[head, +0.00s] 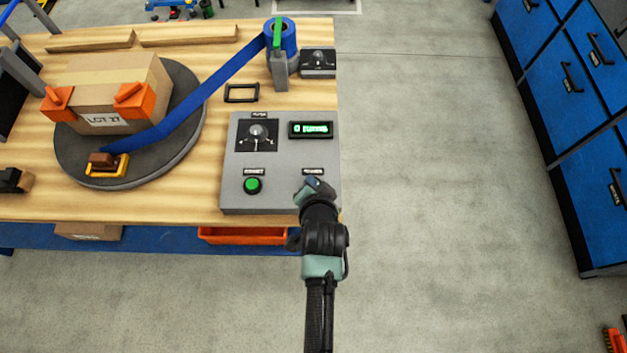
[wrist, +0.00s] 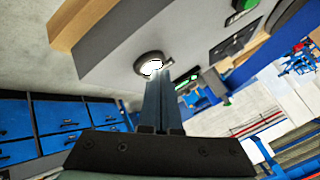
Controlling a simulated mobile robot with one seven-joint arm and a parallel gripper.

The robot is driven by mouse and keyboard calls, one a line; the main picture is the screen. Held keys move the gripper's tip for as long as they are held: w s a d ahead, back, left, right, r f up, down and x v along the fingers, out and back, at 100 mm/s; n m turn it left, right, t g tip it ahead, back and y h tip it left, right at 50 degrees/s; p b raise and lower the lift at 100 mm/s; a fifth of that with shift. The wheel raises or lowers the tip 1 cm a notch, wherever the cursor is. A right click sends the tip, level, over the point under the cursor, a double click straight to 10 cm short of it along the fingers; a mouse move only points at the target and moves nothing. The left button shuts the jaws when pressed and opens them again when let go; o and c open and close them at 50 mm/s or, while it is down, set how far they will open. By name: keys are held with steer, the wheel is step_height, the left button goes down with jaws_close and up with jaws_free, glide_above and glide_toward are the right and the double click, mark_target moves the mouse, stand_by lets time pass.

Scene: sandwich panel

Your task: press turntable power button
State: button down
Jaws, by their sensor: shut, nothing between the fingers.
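The grey control panel (head: 275,195) sits at the table's right front corner. Its power label shows at the lower right, and my gripper (head: 313,189) hides the button below it in the head view. In the wrist view a round button with a dark rim and bright white centre (wrist: 150,65) stands on the grey panel (wrist: 110,45). My gripper (wrist: 164,84) is shut and empty, its fingertips right at this button's edge. I cannot tell whether they touch it. The turntable (head: 180,140) is at the left, bearing a taped cardboard box (head: 115,85).
The panel also has a green button (head: 253,185), a dial (head: 257,132) and a lit green display (head: 311,129). A blue film roll (head: 289,40) stands behind, its strip reaching to the turntable. Blue drawer cabinets (head: 560,100) stand at the right across open floor.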

steer(key=shift+f, duration=0.1)
stand_by(0.3)
steer(key=shift+r+p, duration=0.25)
steer(key=shift+p, duration=0.2)
steer(key=shift+r, duration=0.1)
step_height(320, 180, up, 6)
steer(key=p, duration=0.6)
steer(key=shift+r, duration=0.1)
stand_by(0.3)
